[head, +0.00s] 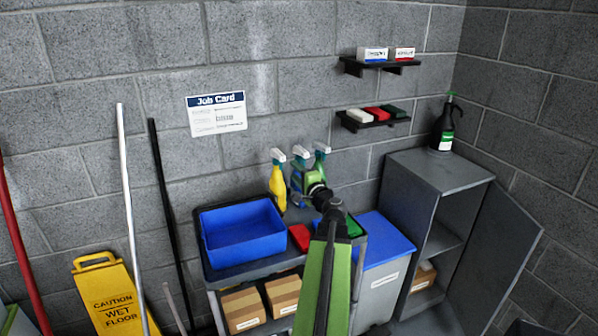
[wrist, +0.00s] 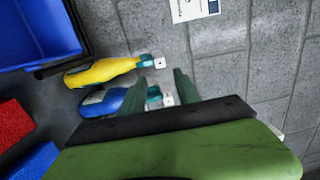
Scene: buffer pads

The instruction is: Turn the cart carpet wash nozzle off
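Several spray bottles stand at the back of the cart (head: 235,272). A yellow bottle (head: 277,187) with a teal and white nozzle (head: 278,156) is leftmost; it also shows in the wrist view (wrist: 100,72). A blue bottle (wrist: 97,102) is beside it, its teal and white nozzle (wrist: 166,99) between my fingers in the picture. A third nozzle (head: 321,149) shows at right, its bottle mostly hidden by my gripper (head: 312,180). My gripper is open in the wrist view (wrist: 163,74); contact with the nozzle cannot be told. Labels and nozzle settings are unreadable.
A blue bin (head: 243,236) and red item (head: 300,236) are on the cart top, cardboard boxes (head: 243,309) below. A blue-lidded box (head: 384,240) and open grey cabinet (head: 440,172) stand right. A yellow wet-floor sign (head: 107,295) and poles are left.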

